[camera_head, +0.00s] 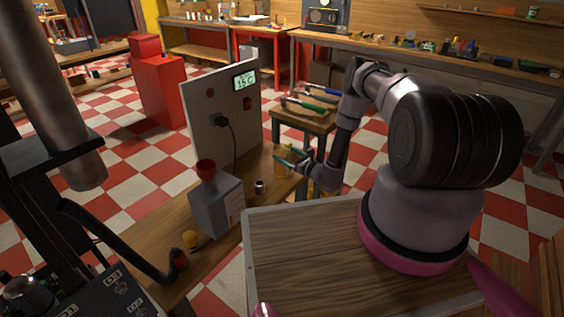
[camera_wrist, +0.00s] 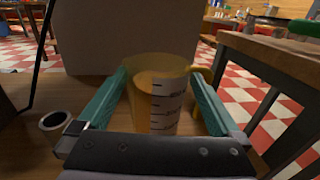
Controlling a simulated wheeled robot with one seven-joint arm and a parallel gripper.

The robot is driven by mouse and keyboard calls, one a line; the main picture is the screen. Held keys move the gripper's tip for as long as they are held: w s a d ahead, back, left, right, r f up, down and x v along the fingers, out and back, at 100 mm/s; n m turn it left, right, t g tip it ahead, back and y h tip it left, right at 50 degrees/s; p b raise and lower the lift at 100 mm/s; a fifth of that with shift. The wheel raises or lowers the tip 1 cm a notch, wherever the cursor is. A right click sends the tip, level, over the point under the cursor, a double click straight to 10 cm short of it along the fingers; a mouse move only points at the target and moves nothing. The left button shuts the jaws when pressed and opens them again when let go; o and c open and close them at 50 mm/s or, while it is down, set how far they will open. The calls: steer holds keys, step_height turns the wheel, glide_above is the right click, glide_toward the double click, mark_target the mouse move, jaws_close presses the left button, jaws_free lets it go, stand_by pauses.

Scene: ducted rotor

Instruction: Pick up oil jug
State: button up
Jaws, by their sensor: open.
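The oil jug (camera_wrist: 165,97) is a see-through amber measuring jug with dark scale marks. It stands upright on the wooden bench. In the wrist view it is between the two teal fingers of my gripper (camera_wrist: 158,76), which are open on either side of it. Its handle shows at the upper right, by the right finger. In the head view the jug (camera_head: 282,168) is small and partly hidden by my gripper (camera_head: 290,159), near the right end of the bench. I cannot tell whether a finger touches it.
A grey can with a red funnel top (camera_head: 217,207) and a small metal cylinder (camera_head: 259,187) stand left of the jug. An upright panel with a display (camera_head: 222,118) rises behind. A small table with tools (camera_head: 305,117) stands beyond, across a gap.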

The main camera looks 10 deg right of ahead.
steer(key=shift+x, duration=1.35)
jaws_close()
steer(key=shift+w+r, duration=0.1)
